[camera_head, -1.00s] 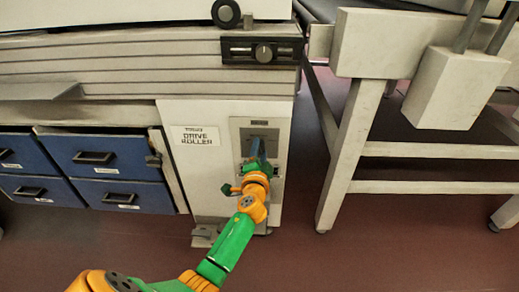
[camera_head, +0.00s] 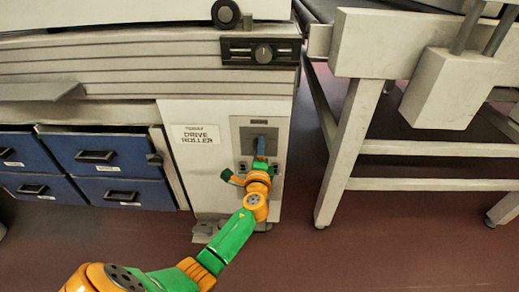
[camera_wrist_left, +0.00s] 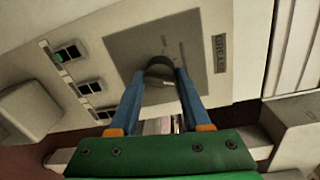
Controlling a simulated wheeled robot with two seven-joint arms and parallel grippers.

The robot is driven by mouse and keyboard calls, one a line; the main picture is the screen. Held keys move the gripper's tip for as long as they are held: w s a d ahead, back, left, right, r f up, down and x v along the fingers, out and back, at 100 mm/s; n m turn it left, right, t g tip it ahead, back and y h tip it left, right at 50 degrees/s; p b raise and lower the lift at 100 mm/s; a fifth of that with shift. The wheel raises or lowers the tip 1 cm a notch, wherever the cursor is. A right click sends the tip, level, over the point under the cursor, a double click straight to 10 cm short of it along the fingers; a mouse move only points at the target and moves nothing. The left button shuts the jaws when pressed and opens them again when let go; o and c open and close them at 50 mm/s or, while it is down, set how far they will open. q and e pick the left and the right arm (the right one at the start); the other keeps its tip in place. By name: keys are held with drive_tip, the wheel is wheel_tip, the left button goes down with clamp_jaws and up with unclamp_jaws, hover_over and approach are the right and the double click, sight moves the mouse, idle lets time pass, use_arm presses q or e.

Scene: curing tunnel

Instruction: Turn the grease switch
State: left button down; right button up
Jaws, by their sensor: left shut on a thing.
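The grease switch is a dark round knob (camera_wrist_left: 160,62) on a grey square plate (camera_wrist_left: 125,45) in the left wrist view. A label (camera_wrist_left: 220,50) that seems to read GREASE sits beside it. My left gripper (camera_wrist_left: 160,76) has its two blue fingers shut on the knob, one on each side. A pale pointer mark shows between the fingers. In the head view my left gripper (camera_head: 261,143) reaches the grey control panel (camera_head: 246,133) on the white cabinet, and its fingers hide the knob there. My right gripper is not in view.
Small rocker switches (camera_wrist_left: 90,87) sit beside the plate. Blue drawers (camera_head: 95,160) stand left of the white cabinet (camera_head: 190,165) with its DRIVE ROLLER sign (camera_head: 196,134). Another dial (camera_head: 263,53) is above. A white-legged frame (camera_head: 348,155) stands right, with bare floor between.

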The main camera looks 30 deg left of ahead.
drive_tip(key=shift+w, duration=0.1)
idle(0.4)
use_arm(q)
drive_tip(key=shift+c, duration=1.9)
unclamp_jaws()
drive_tip(key=p+v, duration=0.1)
drive_tip(key=v, duration=0.6)
drive_tip(key=shift+p, duration=0.4)
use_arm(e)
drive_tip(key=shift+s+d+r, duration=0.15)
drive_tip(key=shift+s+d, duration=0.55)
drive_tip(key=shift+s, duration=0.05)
